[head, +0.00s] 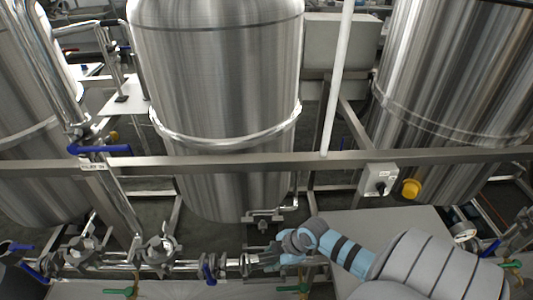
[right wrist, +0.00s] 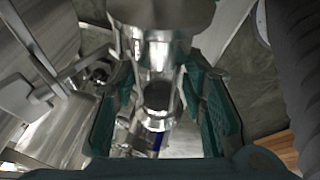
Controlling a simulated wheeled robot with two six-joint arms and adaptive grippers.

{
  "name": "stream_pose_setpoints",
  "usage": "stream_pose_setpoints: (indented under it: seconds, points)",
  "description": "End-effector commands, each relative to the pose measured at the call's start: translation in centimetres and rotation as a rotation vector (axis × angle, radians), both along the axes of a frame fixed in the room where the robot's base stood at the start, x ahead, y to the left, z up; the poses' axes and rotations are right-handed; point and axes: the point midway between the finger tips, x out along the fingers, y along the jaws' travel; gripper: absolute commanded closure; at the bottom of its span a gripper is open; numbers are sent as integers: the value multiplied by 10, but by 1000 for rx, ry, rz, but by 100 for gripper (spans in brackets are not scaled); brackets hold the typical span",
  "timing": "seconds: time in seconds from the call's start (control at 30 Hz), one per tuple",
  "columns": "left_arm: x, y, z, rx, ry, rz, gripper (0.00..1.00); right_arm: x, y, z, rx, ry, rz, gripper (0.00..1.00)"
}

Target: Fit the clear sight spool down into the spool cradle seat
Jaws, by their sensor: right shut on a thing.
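My right gripper (head: 268,261) reaches in from the right to the pipe line at the bottom middle of the head view. In the right wrist view its two teal fingers (right wrist: 158,72) stand on either side of the clear sight spool (right wrist: 157,92), and the gripper is shut on it. The spool looks like a short see-through cylinder with bright metal ends. In the head view the spool is too small and too covered by the gripper to make out. I cannot pick out the spool cradle seat, nor tell whether the spool touches it. My left gripper is not in view.
A large steel tank (head: 215,90) stands behind a horizontal rail (head: 250,161). A grey box with a black knob (head: 378,180) and a yellow button (head: 411,188) hang at the rail. Blue-handled valves (head: 208,272) and clamps crowd the pipe left of the gripper.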

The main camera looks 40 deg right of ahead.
Motion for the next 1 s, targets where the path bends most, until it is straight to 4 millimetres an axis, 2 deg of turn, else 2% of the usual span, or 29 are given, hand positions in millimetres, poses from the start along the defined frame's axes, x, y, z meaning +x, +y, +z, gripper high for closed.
stream_pose_setpoints:
  seconds: [0.1,0.23,0.57,0.7,1.0]
  points:
    - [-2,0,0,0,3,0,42,19,-8,3,2,-7,-88,100]
    - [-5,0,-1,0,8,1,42,32,-9,8,4,-3,-133,100]
    - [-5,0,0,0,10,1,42,35,-8,10,4,0,-145,100]
    - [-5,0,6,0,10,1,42,35,-8,13,4,0,-145,100]
    - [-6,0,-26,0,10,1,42,34,-8,-26,4,0,-144,100]
